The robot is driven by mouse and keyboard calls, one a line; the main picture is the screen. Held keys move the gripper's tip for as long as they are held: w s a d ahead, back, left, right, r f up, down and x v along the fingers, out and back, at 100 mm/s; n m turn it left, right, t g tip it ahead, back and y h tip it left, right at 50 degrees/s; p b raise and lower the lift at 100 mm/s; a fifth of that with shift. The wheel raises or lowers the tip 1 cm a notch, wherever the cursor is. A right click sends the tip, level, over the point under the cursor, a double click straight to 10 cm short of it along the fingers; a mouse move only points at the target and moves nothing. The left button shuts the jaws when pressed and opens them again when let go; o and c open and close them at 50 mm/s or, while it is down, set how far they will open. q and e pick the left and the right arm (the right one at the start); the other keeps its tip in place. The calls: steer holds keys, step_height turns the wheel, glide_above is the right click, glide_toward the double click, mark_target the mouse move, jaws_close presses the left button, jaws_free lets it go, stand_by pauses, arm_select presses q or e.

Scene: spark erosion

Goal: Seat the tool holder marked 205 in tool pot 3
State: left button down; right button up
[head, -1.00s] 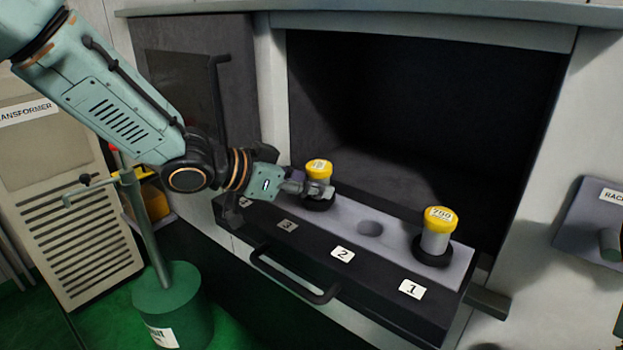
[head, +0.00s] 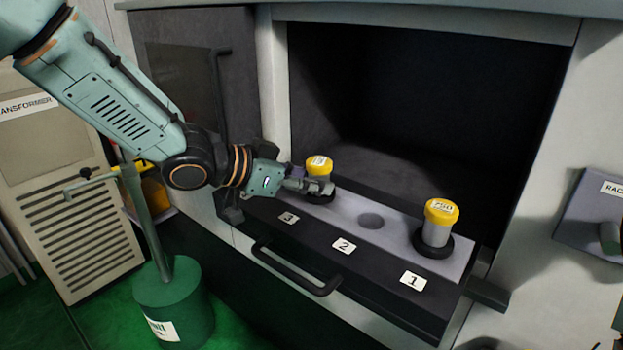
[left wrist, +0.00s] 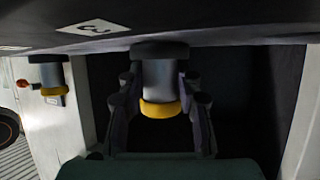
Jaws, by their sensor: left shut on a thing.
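A grey tool holder with a yellow cap (head: 319,163) and a dark flange stands upright at pot 3 on the grey pot strip (head: 402,232). Its cap marking is too small to read. My left gripper (head: 318,187) is shut on its body, reaching in from the left. The left wrist view, which is upside down, shows the holder (left wrist: 160,80) between both fingers, its dark flange against or very near the strip beside the label 3 (left wrist: 92,28). I cannot tell whether it is fully down in the pot.
A second yellow-capped holder (head: 437,228), its mark looking like 250, stands in pot 1. Pot 2 (head: 370,221) is an empty hole between them. A black handle (head: 296,274) juts from the front. A green stand (head: 172,300) is at lower left.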

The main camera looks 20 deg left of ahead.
arm_select(q)
steer(key=c, duration=1.3)
jaws_free()
steer(key=shift+w, duration=0.1)
steer(key=o, duration=0.4)
steer(key=shift+a, duration=0.1)
steer(key=shift+o, duration=0.4)
steer(key=shift+f, duration=0.1)
